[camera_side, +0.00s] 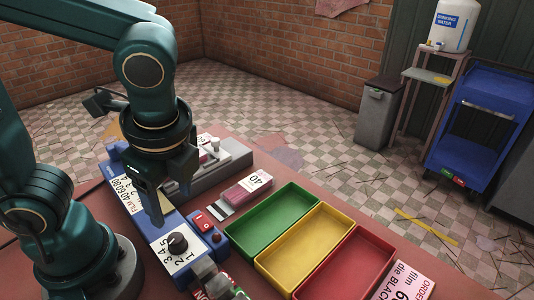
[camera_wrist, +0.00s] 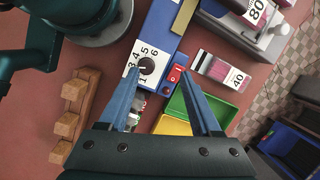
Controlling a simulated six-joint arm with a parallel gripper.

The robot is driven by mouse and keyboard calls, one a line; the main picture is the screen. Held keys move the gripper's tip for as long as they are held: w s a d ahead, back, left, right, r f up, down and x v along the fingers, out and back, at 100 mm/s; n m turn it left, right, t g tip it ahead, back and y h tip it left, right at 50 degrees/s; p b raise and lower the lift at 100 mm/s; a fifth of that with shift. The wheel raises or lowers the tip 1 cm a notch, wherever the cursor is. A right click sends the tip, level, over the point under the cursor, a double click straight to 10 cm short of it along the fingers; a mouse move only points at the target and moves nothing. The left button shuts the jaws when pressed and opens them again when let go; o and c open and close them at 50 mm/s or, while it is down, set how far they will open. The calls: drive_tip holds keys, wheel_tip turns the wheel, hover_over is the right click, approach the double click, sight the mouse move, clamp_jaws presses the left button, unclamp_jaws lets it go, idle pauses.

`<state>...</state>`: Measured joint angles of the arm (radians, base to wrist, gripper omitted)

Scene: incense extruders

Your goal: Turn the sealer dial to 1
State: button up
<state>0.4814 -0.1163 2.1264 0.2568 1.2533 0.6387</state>
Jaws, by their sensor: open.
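The sealer (camera_side: 130,196) is a long blue machine on the reddish table. Its black round dial (camera_side: 177,242) sits on a white plate printed with numbers, near the front end. In the wrist view the dial (camera_wrist: 147,66) shows between and beyond my fingertips, with numbers from 1 to 6 around it. I cannot tell surely which number its pointer faces. My gripper (camera_side: 172,198) is open and empty, pointing down above the sealer, apart from the dial. In the wrist view my gripper's (camera_wrist: 157,70) blue fingers spread wide, the left tip near the plate's edge.
A red rocker switch (camera_side: 202,220) is right beside the dial. Green (camera_side: 287,190), yellow (camera_side: 318,211) and red (camera_side: 362,237) trays stand to the right. A pack marked 40 (camera_side: 246,191) lies behind. A wooden rack (camera_wrist: 75,120) is at left in the wrist view.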

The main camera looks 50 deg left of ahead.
sight(175, 238)
drive_tip(key=d+f+m, duration=0.1)
drive_tip(key=s+d+f+m+y, duration=0.1)
drive_tip(key=shift+d+f+m+g, duration=0.1)
drive_tip(key=shift+d+m+g, duration=0.05)
drive_tip(key=shift+m+g, duration=0.2)
drive_tip(key=shift+s+f+y, duration=0.1)
drive_tip(key=shift+f+y, duration=0.05)
drive_tip(key=shift+y, duration=0.15)
drive_tip(key=shift+x, duration=2.4)
clamp_jaws()
